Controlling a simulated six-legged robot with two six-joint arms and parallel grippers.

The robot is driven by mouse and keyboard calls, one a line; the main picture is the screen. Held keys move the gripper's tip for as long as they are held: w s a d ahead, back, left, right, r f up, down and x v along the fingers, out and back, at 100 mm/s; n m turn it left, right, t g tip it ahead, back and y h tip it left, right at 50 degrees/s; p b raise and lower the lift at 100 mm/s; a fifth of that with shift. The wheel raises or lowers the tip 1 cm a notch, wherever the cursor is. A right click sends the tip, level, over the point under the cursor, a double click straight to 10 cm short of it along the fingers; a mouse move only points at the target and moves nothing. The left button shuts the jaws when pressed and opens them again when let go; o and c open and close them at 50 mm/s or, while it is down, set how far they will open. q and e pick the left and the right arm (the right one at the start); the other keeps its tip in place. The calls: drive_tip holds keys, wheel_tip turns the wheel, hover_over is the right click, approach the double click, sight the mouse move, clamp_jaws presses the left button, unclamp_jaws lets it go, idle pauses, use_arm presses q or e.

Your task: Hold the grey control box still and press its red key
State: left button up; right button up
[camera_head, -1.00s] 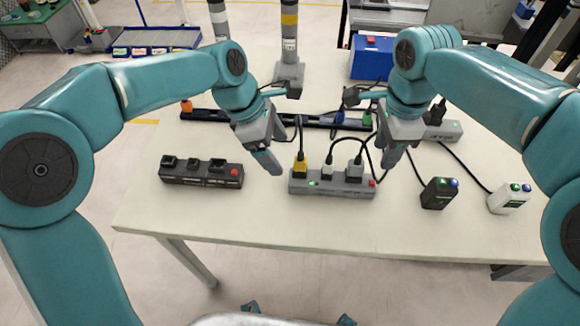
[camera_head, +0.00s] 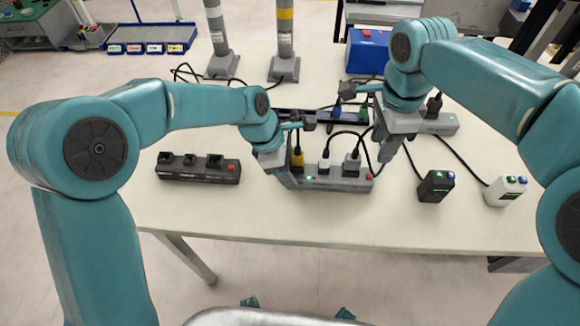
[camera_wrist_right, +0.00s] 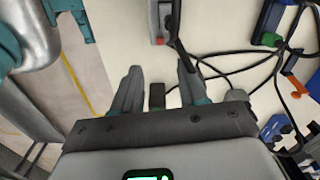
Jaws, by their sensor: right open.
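The grey control box (camera_head: 335,183) lies near the table's front edge. It has a green light, yellow, white and grey plugs on top, and a red key (camera_head: 368,176) at its right end. My left gripper (camera_head: 289,180) is at the box's left end; the arm hides its jaws, and I cannot tell whether they touch or grip it. My right gripper (camera_head: 388,158) is open above and just right of the box's red-key end. In the right wrist view the open fingers (camera_wrist_right: 160,80) are below the box's end (camera_wrist_right: 163,12) and the red key (camera_wrist_right: 160,41).
A darker strip (camera_head: 198,171) with its own red key lies to the left. A black box (camera_head: 435,187) and a white box (camera_head: 506,190) stand to the right. Cables cross the table behind. Two striped posts (camera_head: 286,40) and a blue case (camera_head: 368,50) stand at the back.

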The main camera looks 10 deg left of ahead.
use_arm(q)
drive_tip(key=c, duration=0.5)
use_arm(e)
clamp_jaws()
idle(1.2)
